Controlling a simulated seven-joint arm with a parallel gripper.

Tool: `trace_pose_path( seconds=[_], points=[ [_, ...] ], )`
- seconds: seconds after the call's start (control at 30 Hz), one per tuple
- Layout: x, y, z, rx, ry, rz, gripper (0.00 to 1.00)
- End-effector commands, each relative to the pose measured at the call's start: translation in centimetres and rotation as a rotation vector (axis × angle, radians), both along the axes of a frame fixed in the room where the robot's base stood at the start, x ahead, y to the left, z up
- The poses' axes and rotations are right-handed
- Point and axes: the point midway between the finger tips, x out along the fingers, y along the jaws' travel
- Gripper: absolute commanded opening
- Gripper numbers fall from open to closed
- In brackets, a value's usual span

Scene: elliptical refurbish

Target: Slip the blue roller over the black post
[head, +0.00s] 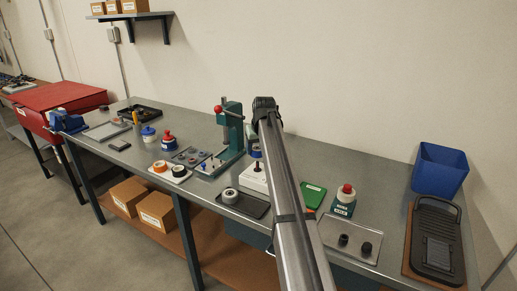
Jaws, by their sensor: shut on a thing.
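The far end of my arm hangs over the middle of the bench, and my gripper (255,141) is small and largely hidden by my own arm. It is shut on the blue roller (256,148), which shows as a small blue patch left of the arm. Just below the roller, a short dark post (257,166) rises from a white block (253,180). The roller appears above or at the top of this post; I cannot tell whether they touch. The arm hides the right side of the block.
A green press (232,128) with a red knob stands close left of my gripper. A tray (350,238) with two black pieces, a red-topped jar (345,200) and a blue bin (440,169) are to the right.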

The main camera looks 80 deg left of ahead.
Motion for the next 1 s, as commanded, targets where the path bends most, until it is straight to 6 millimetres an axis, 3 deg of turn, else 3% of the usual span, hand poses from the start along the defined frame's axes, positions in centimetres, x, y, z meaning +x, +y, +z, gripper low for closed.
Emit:
trace_pose_path(
  seconds=[0.7, 1.0],
  points=[
    [0.0, 0.0, -5.1, -0.001, 0.0, -0.001, 0.27],
    [0.0, 0.0, -5.6, 0.001, 0.0, -0.001, 0.27]
  ],
)
